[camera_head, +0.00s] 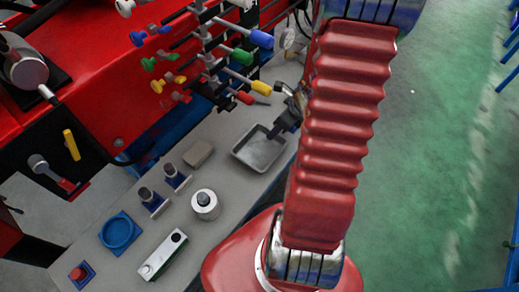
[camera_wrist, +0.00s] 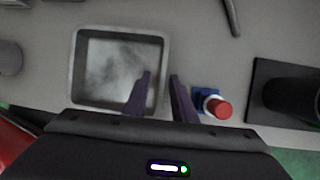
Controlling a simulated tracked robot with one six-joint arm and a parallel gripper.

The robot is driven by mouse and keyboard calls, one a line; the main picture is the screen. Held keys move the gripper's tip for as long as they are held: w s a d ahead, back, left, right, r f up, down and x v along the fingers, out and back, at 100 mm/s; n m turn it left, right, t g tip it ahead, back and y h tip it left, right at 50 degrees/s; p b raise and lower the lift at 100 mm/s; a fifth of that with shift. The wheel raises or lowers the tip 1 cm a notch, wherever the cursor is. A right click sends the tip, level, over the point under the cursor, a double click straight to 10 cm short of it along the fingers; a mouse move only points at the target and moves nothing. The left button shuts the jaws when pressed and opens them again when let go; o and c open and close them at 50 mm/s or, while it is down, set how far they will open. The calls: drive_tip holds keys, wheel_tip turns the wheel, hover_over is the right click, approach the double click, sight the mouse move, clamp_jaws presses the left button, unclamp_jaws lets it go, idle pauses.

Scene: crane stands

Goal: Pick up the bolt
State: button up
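I cannot pick out a bolt for certain in either view. My gripper (camera_wrist: 160,78) shows in the wrist view with its two dark purple fingers apart and nothing visible between them. The left finger overlaps the right part of a shallow grey metal tray (camera_wrist: 122,34), which looks empty. In the head view my gripper (camera_head: 287,120) is partly hidden by my red arm, above the right edge of the same tray (camera_head: 236,152). A small red-topped piece with a white collar on a blue base (camera_wrist: 218,106) stands right of the fingers in the wrist view.
On the grey bench stand a white cylinder (camera_head: 205,205), a blue round dish (camera_head: 119,233), a white block (camera_head: 162,256), and small dark posts on blue bases (camera_head: 150,198). A red panel with coloured valve handles (camera_head: 240,57) rises behind. A dark cylinder (camera_wrist: 291,97) stands at right.

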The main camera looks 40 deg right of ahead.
clamp_jaws()
drive_tip(key=shift+r, duration=0.1)
idle(0.7)
wheel_tip(320, 180, up, 10)
idle(0.6)
idle(0.4)
